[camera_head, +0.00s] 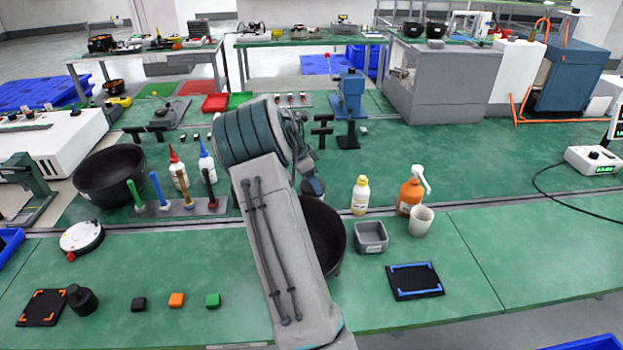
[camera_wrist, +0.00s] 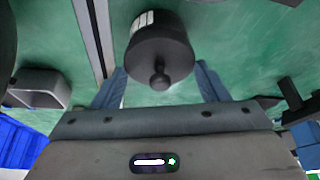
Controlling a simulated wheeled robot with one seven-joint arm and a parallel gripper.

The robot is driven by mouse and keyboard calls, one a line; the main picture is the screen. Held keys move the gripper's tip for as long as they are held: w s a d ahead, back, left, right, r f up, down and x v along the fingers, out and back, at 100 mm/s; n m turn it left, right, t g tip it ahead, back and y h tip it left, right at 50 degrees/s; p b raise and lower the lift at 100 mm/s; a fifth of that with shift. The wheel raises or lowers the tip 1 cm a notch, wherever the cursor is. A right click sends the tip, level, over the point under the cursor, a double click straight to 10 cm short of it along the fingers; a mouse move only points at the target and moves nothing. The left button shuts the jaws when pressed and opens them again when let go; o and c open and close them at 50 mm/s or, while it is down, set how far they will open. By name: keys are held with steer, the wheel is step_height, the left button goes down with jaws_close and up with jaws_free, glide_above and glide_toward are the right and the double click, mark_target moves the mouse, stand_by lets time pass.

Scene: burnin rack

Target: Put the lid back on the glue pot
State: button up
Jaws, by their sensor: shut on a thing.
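The glue pot (camera_wrist: 143,19) is a dark round pot with a pale label on its side, in the upper middle of the wrist view. Its dark round lid (camera_wrist: 162,52) with a ball knob faces the wrist camera and lines up with the pot. I cannot tell if the lid is fully seated. My gripper (camera_wrist: 160,72) has one finger on each side of the lid and is shut on it. In the head view my arm hides most of the gripper; a dark part of the pot (camera_head: 313,187) shows just past the arm.
A large black bowl (camera_head: 325,238) is partly behind my arm. A grey square bin (camera_head: 370,237), a yellow bottle (camera_head: 361,196), an orange pump bottle (camera_head: 409,195) and a white cup (camera_head: 421,220) stand to the right.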

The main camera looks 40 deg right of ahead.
stand_by(0.8)
steer(key=o, duration=1.2)
steer(key=shift+r+p, duration=1.9)
steer(key=shift+r, duration=1.65)
jaws_close()
steer(key=shift+f, duration=0.2)
steer(key=shift+f+b, duration=1.7)
steer(key=shift+f, duration=0.6)
steer(key=shift+r, duration=0.1)
